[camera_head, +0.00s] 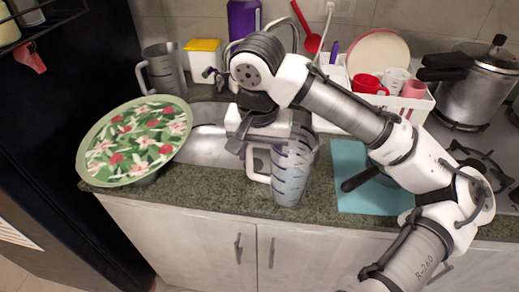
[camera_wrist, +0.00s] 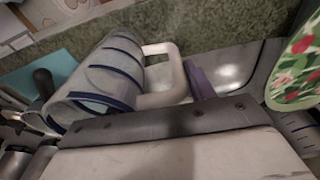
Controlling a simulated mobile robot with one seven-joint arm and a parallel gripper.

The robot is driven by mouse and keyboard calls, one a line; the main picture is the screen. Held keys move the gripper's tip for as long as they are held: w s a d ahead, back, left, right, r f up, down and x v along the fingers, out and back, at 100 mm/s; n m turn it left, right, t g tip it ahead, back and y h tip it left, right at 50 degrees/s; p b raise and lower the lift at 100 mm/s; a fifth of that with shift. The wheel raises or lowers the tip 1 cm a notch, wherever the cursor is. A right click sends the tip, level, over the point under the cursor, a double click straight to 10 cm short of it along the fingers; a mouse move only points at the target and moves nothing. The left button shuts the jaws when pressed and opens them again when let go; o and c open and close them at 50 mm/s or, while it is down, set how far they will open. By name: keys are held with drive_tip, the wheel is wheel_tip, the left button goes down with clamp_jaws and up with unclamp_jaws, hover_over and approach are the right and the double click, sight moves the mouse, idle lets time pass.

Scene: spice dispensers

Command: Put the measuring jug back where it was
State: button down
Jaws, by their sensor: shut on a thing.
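The measuring jug (camera_head: 293,172) is clear grey with dark curved markings and a white handle. It hangs at my gripper (camera_head: 262,135) in front of the sink, roughly upright, over the counter's front strip in the head view. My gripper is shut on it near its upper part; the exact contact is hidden. In the wrist view the jug (camera_wrist: 105,72) lies across the upper left, its pale handle pointing right. The gripper's dark front edge (camera_wrist: 165,125) fills the lower part there. Whether the jug's base touches the counter is unclear.
A floral plate (camera_head: 135,140) stands left of the sink (camera_head: 205,148). Another grey jug (camera_head: 162,70) and a yellow-lidded tub (camera_head: 203,62) stand behind. A blue mat (camera_head: 350,190) with a dark-handled pan lies right. A cup rack (camera_head: 405,105) and a pressure cooker (camera_head: 475,90) stand back right.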

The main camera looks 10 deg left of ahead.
drive_tip(key=shift+f, duration=0.15)
drive_tip(key=c, duration=0.5)
unclamp_jaws()
drive_tip(key=r, duration=0.4)
drive_tip(key=s+r, duration=0.1)
drive_tip(key=r, duration=0.3)
drive_tip(key=r+b, duration=0.1)
drive_tip(key=r, duration=0.3)
drive_tip(key=shift+s+r, duration=0.1)
drive_tip(key=shift+s, duration=0.2)
